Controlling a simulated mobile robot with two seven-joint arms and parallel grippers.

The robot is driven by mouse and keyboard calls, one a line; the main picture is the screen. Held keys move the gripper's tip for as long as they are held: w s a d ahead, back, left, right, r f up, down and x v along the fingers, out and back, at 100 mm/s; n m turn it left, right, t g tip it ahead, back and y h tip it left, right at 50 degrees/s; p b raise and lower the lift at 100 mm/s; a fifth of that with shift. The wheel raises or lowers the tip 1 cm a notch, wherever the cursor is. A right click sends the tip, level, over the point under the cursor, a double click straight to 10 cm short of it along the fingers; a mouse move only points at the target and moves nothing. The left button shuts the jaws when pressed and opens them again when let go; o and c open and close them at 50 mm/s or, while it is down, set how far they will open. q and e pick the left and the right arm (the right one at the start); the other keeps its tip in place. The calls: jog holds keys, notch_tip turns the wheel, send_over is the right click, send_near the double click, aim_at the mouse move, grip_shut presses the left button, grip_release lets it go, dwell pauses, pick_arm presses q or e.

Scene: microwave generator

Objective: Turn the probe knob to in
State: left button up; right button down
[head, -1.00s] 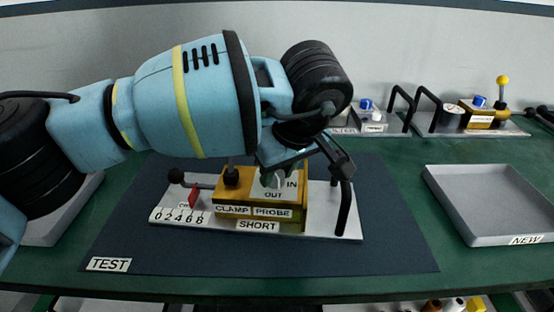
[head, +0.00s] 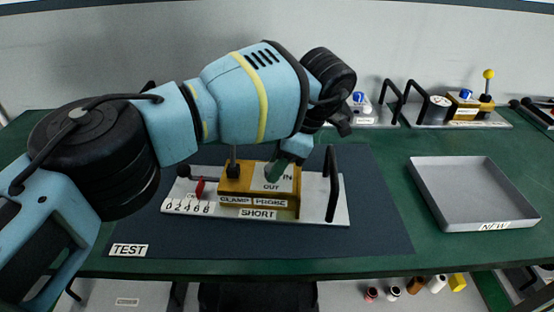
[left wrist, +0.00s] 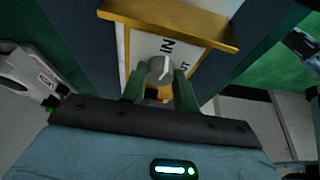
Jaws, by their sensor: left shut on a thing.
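The probe knob (left wrist: 158,68) is a grey round knob with a pale pointer line, on a white plate marked IN and OUT. In the left wrist view its line points roughly toward the IN label (left wrist: 168,46). My left gripper (left wrist: 160,80) has its green fingers on both sides of the knob, shut on it. In the head view my left gripper (head: 277,168) reaches down onto the yellow block (head: 230,185) at the PROBE label (head: 270,201); the fingers and wrist hide the knob there. My right gripper is not seen in the head view.
The fixture's grey base plate (head: 320,214) lies on the dark TEST mat (head: 370,220). A black handle (head: 332,185) stands close right of the block, and a red lever (head: 199,188) to its left. An empty grey NEW tray (head: 475,170) is at the right.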

pick_arm(q)
jog(key=shift+w+n+g, duration=0.1)
jog(key=shift+n+g, duration=0.4)
jog(key=shift+n, duration=0.7)
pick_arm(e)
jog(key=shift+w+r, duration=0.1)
pick_arm(q)
jog(key=o, duration=1)
jog(key=shift+r, duration=0.15)
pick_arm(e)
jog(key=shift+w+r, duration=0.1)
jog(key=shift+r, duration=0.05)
